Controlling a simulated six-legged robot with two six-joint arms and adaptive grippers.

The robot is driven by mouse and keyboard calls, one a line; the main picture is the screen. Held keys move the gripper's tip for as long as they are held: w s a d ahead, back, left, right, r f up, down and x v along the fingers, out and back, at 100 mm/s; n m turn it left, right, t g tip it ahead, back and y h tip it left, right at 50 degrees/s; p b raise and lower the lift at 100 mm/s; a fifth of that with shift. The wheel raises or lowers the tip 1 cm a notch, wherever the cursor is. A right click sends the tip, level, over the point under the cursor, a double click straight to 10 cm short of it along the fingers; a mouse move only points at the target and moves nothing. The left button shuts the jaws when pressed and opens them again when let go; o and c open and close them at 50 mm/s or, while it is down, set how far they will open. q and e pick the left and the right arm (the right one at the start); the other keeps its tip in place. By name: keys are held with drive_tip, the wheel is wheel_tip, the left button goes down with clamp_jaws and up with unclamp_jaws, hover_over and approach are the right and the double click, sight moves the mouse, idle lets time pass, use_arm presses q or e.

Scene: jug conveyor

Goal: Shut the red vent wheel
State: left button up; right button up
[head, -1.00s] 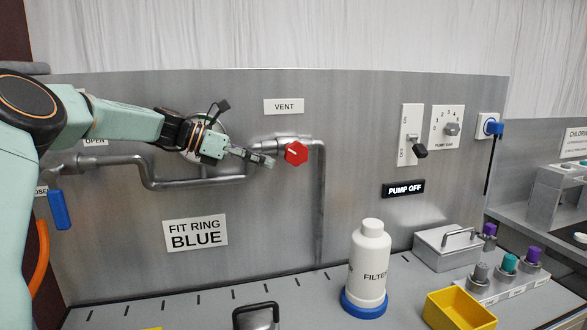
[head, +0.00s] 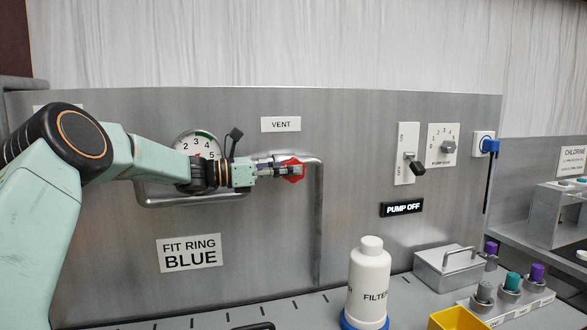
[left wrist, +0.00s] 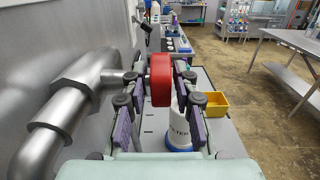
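The red vent wheel (head: 293,170) sits on the steel pipe under the VENT label and is partly hidden by my gripper. My left gripper (head: 290,171) reaches it from the left, its fingers at the wheel. In the left wrist view the red wheel (left wrist: 160,80) stands between the open fingers of the left gripper (left wrist: 159,88). A narrow gap shows on each side of the wheel, so the fingers look apart from it. My right gripper is not in view.
The pipe (head: 318,230) bends down right of the wheel. A gauge (head: 197,143) is behind my arm. A white filter bottle (head: 369,280) stands on the bench below, with a yellow bin (head: 458,318) to its right. A lever switch (head: 407,155) is further right on the panel.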

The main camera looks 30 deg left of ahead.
use_arm(q)
drive_tip(key=shift+w+d+r, duration=0.1)
drive_tip(key=shift+w+d, duration=0.4)
drive_tip(key=shift+d, duration=0.05)
drive_tip(key=shift+a, duration=0.15)
drive_tip(key=shift+c, duration=0.5)
clamp_jaws()
